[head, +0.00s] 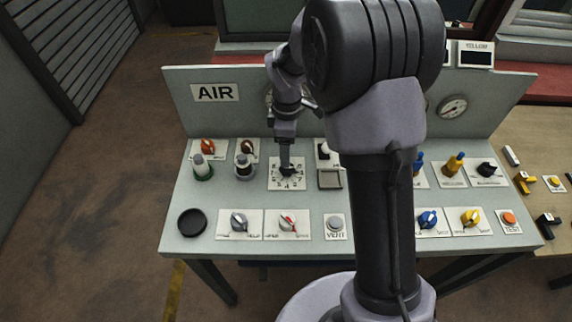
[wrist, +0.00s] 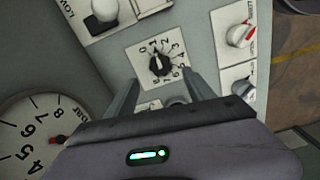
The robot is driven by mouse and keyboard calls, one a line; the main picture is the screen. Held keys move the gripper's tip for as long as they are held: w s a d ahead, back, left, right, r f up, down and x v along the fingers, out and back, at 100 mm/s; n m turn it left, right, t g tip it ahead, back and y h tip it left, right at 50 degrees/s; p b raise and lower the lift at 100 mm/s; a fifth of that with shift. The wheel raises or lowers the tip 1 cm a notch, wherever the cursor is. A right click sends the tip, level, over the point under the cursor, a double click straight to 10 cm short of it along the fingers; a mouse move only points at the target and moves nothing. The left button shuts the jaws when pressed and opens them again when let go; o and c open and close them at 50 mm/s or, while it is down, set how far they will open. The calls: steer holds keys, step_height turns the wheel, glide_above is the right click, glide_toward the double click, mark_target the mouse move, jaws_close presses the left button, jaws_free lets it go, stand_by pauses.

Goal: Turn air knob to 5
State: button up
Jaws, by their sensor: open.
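A black knob (wrist: 159,64) sits on a square white plate with a ring of printed numbers. It is seen from above in the wrist view; its exact pointer setting is too small to read surely. In the head view the numbered plate (head: 277,184) stands on the grey console under the AIR sign (head: 215,92). My gripper (head: 287,163) is over this plate and partly hides the knob. In the wrist view my gripper's two fingers (wrist: 161,84) are spread apart, just below the knob in the picture, with nothing between them.
A round gauge (wrist: 25,128) with a red pointer tip is close at the wrist view's lower left. On the console, bottle-like levers (head: 243,164), a square button (head: 330,179), a red-marked selector (head: 288,222) and a grey selector (head: 238,221) surround the dial. My arm hides the console's middle.

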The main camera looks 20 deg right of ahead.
step_height(320, 180, down, 7)
steer(key=shift+f+b, duration=0.1)
steer(key=shift+b, duration=0.8)
steer(key=shift+c, duration=0.4)
jaws_close()
steer(key=shift+m, duration=0.3)
